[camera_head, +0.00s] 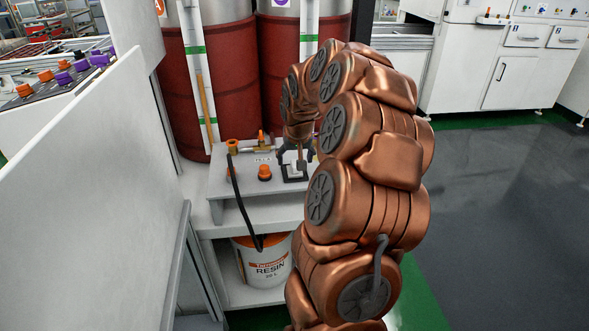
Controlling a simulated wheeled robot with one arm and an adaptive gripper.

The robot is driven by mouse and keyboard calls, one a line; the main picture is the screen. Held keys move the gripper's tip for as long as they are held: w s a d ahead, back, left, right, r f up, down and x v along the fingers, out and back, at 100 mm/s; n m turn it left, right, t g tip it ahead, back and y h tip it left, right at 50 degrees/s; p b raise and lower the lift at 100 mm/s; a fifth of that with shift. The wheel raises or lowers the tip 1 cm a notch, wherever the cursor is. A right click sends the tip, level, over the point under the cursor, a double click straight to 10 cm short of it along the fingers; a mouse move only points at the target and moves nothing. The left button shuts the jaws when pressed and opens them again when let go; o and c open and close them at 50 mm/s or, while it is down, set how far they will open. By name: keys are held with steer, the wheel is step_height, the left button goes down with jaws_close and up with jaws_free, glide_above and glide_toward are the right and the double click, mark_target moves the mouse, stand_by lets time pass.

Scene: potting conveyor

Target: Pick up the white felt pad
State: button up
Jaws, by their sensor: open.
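A small white patch (292,172), which looks like the white felt pad, lies on a small dark square holder on the grey bench top. It is tiny in the head view and partly covered by my gripper, so its edges are hard to make out. My gripper (294,164) is open, with its dark fingers pointing down right over the holder. I cannot tell whether the fingertips touch the pad. My copper-coloured arm reaches in from the lower right and arches over the bench.
The grey raised bench top (226,182) carries an orange button (264,172), brass fittings (245,146) and a black hose. A resin bucket (266,262) stands on the shelf below. Red drums (208,85) stand close behind. A white panel (95,170) borders the left; open floor lies right.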

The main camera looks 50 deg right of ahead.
mark_target(294, 162)
steer(key=shift+x, duration=1.55)
steer(key=shift+c, duration=0.2)
steer(key=c, duration=1.1)
steer(key=shift+w+r, duration=0.1)
steer(key=shift+r, duration=1.65)
steer(key=shift+s+a+r, duration=0.1)
steer(key=shift+s+a, duration=0.05)
steer(key=shift+s, duration=0.05)
steer(key=s+a+b, duration=0.1)
steer(key=s+a, duration=0.3)
steer(key=s, duration=0.2)
steer(key=s+a+r, duration=0.1)
steer(key=s+a, duration=0.3)
steer(key=s, duration=0.3)
steer(key=shift+s+r+b, duration=0.2)
steer(key=shift+b, duration=0.2)
